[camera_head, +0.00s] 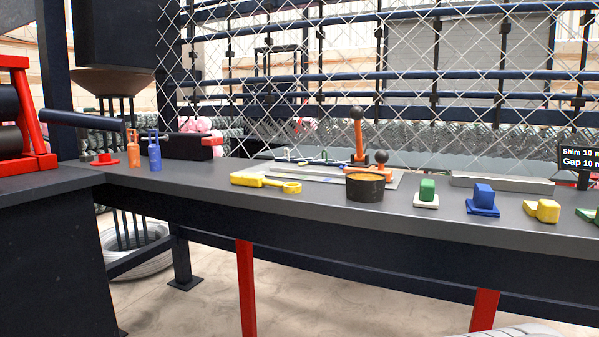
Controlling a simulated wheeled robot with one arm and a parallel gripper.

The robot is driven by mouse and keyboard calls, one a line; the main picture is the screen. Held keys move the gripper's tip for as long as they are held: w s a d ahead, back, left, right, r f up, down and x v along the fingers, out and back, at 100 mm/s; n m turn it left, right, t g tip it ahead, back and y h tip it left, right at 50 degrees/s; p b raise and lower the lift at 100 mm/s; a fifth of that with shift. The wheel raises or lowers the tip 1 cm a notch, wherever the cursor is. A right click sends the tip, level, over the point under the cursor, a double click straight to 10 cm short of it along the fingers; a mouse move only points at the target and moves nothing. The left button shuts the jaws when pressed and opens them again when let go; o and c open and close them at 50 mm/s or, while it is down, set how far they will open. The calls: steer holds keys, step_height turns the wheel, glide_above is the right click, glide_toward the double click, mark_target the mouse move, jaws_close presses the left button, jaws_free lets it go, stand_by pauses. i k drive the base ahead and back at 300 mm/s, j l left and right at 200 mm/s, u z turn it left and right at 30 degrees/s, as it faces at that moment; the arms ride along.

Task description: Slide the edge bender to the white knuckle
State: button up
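An orange upright lever with a black round knob (357,135) stands on a flat grey plate at the back middle of the bench; it looks like the edge bender, but I cannot be sure. A second dark knob (380,157) with an orange base is beside it. A black cup (365,190) in front hides part of the plate. Chain-link mesh (300,60) hangs behind the bench. I cannot pick out a white knuckle for certain; small pale pieces near the mesh's lower edge are too small to tell. My gripper is not in view.
On the dark bench (210,178) lie a yellow ring-ended tool (262,182), a grey bar (500,182), and green (427,188), blue (483,198) and yellow (544,210) blocks. Orange (134,150) and blue (154,152) pieces stand left. A red-framed machine (40,150) is far left.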

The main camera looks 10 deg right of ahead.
mark_target(381, 156)
steer(key=k+j, duration=0.15)
steer(key=j, duration=0.25)
steer(key=k+j+u, duration=0.1)
steer(key=j, duration=0.25)
steer(key=k+j, duration=0.15)
steer(key=j, duration=0.25)
